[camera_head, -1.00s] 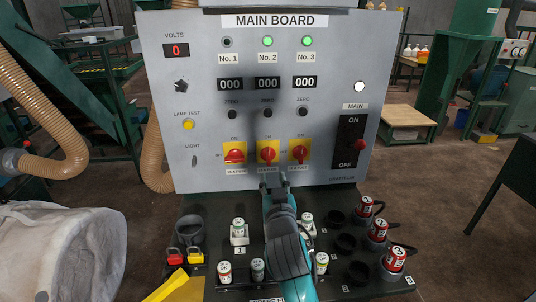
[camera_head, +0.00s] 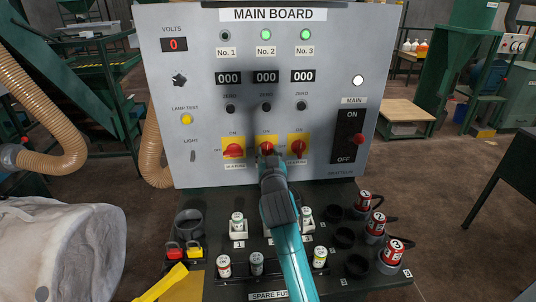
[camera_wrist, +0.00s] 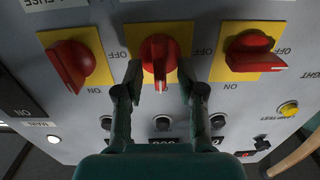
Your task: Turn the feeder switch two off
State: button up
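The No. 2 feeder switch is the middle red knob on a yellow plate (camera_head: 274,138) on the main board (camera_head: 205,112). My gripper hides most of it in the head view. In the wrist view, which is upside down, the knob (camera_wrist: 160,52) stands vertical, in line with the ON mark. My gripper (camera_wrist: 160,78) is open, one finger on each side of this knob. I cannot tell whether the fingers touch it. The No. 1 switch (camera_head: 233,150) lies sideways toward OFF. The No. 3 switch (camera_head: 298,148) stands upright. Green lamps No. 2 (camera_head: 266,34) and No. 3 (camera_head: 306,34) are lit.
The red main lever (camera_head: 361,139) is at the board's right. Below the board, a black shelf (camera_head: 222,283) carries white fuses (camera_head: 237,222), red numbered cans (camera_head: 376,224) and padlocks (camera_head: 184,252).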

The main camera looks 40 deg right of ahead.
grip_shut()
jog(key=shift+n, duration=0.3)
jog(key=n, duration=0.3)
jog(key=shift+a+n, duration=0.15)
jog(key=shift+n, duration=0.15)
jog(key=n, duration=0.4)
jog(key=shift+w+a+f+n, duration=0.1)
jog(key=shift+f+n, duration=0.05)
jog(key=shift+n, duration=0.15)
jog(key=n, duration=0.4)
jog(key=shift+f+n, duration=0.1)
jog(key=shift+n, duration=0.2)
jog(key=shift+f+n, duration=0.15)
jog(key=shift+n, duration=2.05)
jog(key=shift+a, duration=0.1)
